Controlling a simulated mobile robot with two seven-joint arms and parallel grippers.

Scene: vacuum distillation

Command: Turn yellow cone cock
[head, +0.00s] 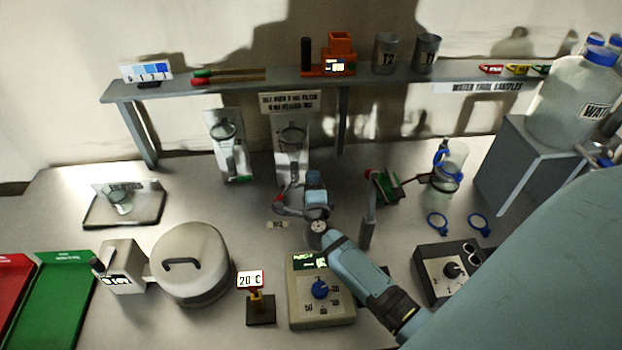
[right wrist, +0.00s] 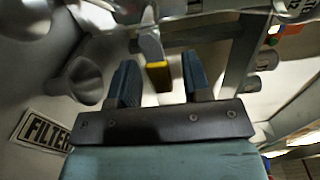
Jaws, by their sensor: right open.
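A yellow-ended piece (right wrist: 158,76), which looks like the yellow cone cock, shows in the right wrist view on a pale stem. It is between the two dark fingers of my right gripper (right wrist: 158,82), which is open, with a gap visible on both sides. Whether it lies at fingertip depth is hard to tell. In the head view my right gripper (head: 316,182) is at the glassware below the filter sign, in the middle of the table. The yellow piece cannot be made out there, hidden by the gripper. My left gripper is not in view.
A beige control box (head: 321,303) and a round pot (head: 190,262) are in front. A grey stand with a large jug (head: 567,112) is at right.

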